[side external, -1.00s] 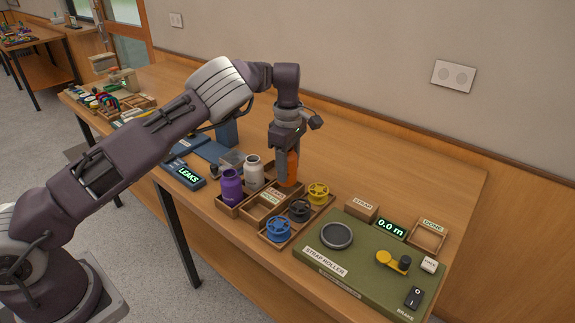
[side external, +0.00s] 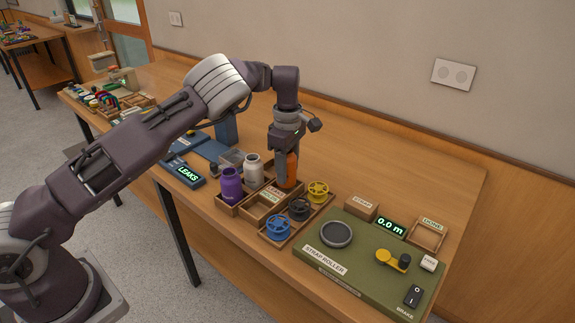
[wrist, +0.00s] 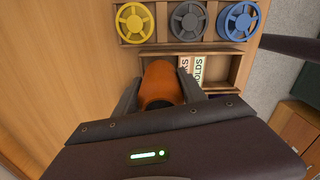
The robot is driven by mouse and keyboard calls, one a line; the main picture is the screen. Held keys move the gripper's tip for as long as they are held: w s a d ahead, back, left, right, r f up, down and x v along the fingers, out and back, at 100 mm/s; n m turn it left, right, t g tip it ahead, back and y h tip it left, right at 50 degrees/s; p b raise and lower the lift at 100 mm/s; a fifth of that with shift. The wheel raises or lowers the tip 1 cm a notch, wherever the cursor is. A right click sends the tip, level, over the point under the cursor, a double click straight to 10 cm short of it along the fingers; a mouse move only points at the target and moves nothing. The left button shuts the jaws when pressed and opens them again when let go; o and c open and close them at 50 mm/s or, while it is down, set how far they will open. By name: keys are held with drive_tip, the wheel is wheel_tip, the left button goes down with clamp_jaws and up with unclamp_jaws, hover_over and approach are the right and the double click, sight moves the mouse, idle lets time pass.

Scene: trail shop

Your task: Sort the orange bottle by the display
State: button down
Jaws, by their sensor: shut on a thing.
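The orange bottle (side external: 292,172) stands upright at the back end of the wooden tray row, to the right of the white bottle. My gripper (wrist: 160,92) is shut on it from above, with a finger on each side in the wrist view. The bottle's base is hidden, so I cannot tell whether it touches the tray. The display (side external: 188,175) reads LEAKS in green. A divided wooden tray (side external: 252,222) carries two labels; in the wrist view one reads OLDS and the other ends in KS, both partly covered.
A purple bottle (side external: 232,184) and a white bottle (side external: 253,169) stand left of the labelled tray. Yellow (side external: 318,192), black (side external: 299,209) and blue (side external: 278,228) reels sit in a rack to its right. The green strap roller (side external: 365,268) stands at the right.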

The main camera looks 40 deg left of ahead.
idle(0.4)
drive_tip(key=shift+f, duration=1.4)
drive_tip(key=shift+f, duration=0.2)
